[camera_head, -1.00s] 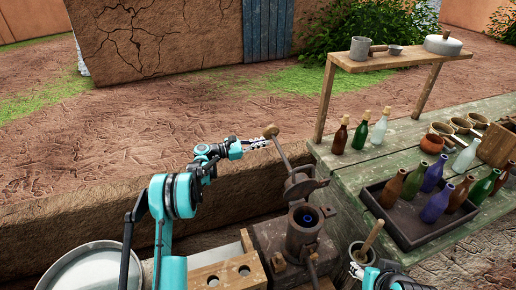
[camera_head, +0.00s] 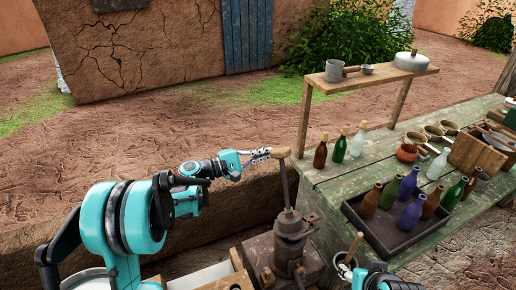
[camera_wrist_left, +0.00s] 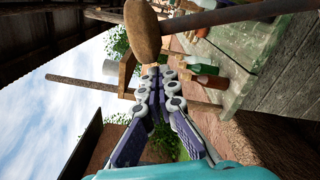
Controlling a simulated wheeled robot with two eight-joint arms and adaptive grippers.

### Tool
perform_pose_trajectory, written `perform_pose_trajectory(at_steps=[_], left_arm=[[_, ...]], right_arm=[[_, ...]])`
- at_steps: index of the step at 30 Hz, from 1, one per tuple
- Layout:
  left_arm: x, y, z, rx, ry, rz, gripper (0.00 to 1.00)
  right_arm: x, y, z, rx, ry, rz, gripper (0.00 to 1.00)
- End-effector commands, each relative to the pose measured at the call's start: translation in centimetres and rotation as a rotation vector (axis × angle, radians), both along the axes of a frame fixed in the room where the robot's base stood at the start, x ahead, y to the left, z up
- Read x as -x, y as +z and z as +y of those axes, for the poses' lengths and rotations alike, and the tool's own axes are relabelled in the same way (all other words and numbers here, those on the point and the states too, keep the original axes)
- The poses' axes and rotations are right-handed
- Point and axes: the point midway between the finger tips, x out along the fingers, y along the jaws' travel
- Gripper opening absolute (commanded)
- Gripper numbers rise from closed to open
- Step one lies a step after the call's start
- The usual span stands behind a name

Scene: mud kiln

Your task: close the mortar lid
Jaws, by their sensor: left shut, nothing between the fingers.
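The metal mortar (camera_head: 289,246) stands on a dark block below and right of my left gripper. Its round lid (camera_head: 289,216) sits over the top, and the opening is hidden. A lever rises nearly upright from the lid to a wooden knob (camera_head: 281,152). My left gripper (camera_head: 267,154) is shut and empty, its tips beside the knob, touching or nearly so. In the left wrist view the knob (camera_wrist_left: 142,30) is just beyond the closed fingertips (camera_wrist_left: 158,72). My right gripper (camera_head: 353,271) is partly visible at the bottom edge; its fingers are unclear.
A green plank table (camera_head: 340,190) at right holds several bottles, a dark tray (camera_head: 397,248) and small bowls. A raised shelf (camera_head: 375,78) stands behind. A cup with a wooden handle (camera_head: 354,247) is near my right gripper. Open dirt ground lies beyond the low wall.

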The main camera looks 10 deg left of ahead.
Motion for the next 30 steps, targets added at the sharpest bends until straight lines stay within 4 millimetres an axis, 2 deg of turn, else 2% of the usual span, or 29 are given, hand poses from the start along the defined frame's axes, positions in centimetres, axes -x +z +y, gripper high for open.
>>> perform_pose_trajectory(at_steps=[1,6,15,21,30], left_arm=[[1.1,0.6,-0.8,-0.023,-0.002,-0.035,0.00],[4.3,1.3,-2.9,-0.104,-0.002,-0.154,0.00],[8.2,1.5,-5.6,-0.206,0.000,-0.305,0.00],[9.6,1.4,-6.5,-0.240,-0.001,-0.357,0.00],[10.1,1.4,-6.9,-0.254,-0.002,-0.377,0.00]], right_arm=[[0.0,0.2,0.0,0.000,0.000,0.000,0.47],[0.0,0.4,0.0,0.000,0.000,0.000,0.47],[0.0,0.3,0.0,0.000,0.000,0.000,0.47],[0.0,0.2,0.0,0.000,0.000,0.000,0.47],[0.0,0.2,0.0,0.000,0.000,0.000,0.47]])
